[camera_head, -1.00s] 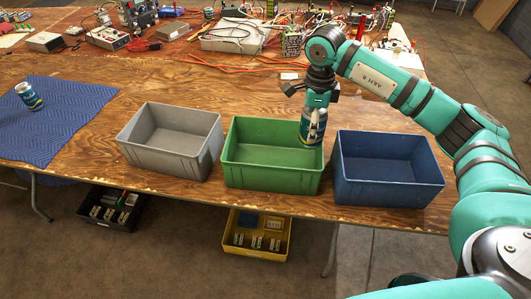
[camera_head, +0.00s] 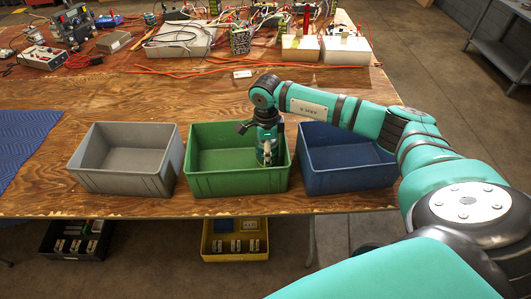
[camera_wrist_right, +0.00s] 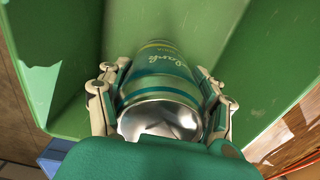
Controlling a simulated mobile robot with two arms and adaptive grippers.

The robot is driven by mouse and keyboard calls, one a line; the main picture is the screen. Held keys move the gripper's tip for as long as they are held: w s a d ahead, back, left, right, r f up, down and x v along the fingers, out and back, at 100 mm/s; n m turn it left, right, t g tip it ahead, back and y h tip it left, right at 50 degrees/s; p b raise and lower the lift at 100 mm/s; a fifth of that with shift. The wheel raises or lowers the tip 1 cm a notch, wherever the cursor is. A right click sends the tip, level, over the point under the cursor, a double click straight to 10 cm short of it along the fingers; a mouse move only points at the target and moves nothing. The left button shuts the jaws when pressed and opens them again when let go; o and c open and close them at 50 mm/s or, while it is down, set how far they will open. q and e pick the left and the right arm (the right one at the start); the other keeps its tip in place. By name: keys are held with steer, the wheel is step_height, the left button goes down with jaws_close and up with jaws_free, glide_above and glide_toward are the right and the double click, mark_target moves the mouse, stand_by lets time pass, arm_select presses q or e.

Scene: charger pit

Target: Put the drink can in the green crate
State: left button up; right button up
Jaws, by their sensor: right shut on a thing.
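The green crate (camera_head: 238,183) stands on the wooden table between a grey crate and a blue crate. My right gripper (camera_head: 267,154) reaches down inside its right side. It is shut on the drink can, which is mostly hidden behind the fingers in the head view. In the right wrist view the teal and green can (camera_wrist_right: 166,82), with a silver end towards the camera, sits between both fingers. Green crate walls (camera_wrist_right: 66,25) surround it there. I cannot tell whether the can touches the crate floor. My left gripper is not in view.
The grey crate (camera_head: 122,182) is on the left and the blue crate (camera_head: 345,180) on the right, close to the green one. Electronics and cables fill the table's back. A blue cloth (camera_head: 25,140) lies at the left edge. A black bin (camera_head: 75,249) and yellow bin (camera_head: 235,253) are below.

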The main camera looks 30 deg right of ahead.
steer(key=shift+f, duration=0.9)
steer(key=o, duration=1.6)
steer(key=shift+f, duration=0.1)
steer(key=shift+c, duration=0.2)
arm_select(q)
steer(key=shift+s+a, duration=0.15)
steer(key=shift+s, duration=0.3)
arm_select(e)
steer(key=shift+r, duration=0.45)
arm_select(q)
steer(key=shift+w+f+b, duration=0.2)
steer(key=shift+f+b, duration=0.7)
steer(key=shift+b, duration=0.05)
arm_select(e)
step_height(320, 180, up, 11)
steer(key=shift+r, duration=0.2)
